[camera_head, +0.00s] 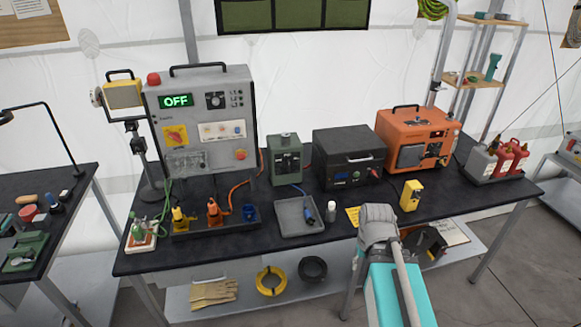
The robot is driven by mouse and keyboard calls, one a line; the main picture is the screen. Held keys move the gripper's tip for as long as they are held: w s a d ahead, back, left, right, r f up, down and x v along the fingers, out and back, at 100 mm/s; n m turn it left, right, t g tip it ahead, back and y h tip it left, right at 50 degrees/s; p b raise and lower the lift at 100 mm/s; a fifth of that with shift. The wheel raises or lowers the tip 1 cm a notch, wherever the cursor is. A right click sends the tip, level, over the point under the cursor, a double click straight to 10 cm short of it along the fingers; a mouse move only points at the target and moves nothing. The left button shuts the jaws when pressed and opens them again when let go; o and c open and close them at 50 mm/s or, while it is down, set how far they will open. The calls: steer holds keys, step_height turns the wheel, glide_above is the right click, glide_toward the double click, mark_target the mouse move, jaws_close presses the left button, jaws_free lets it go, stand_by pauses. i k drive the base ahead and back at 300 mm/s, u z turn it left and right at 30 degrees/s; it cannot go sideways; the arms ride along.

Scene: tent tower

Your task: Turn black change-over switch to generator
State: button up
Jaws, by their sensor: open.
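A grey control cabinet (202,150) stands at the left of the dark workbench, with a green display that reads OFF. A black rotary knob (215,100) sits on its upper front, beside lights marked L1 to L3. A red rotary handle on a yellow plate (176,136) is lower left. A green box (284,162) with dark controls stands right of the cabinet. Labels and knob positions are too small to read, so I cannot tell which black control is the change-over switch. My teal and grey arm rises at the front right; I cannot see my gripper's fingers.
A black case (346,158) and an orange generator-like unit (408,140) stand to the right. A tray of coloured plugs (248,224), a grey tray (299,222) and a yellow device (410,196) lie along the front. A work lamp (123,95) stands beside the cabinet's left.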

mark_target(288, 165)
steer(key=u, duration=0.1)
steer(key=i, duration=1)
steer(key=z, duration=0.1)
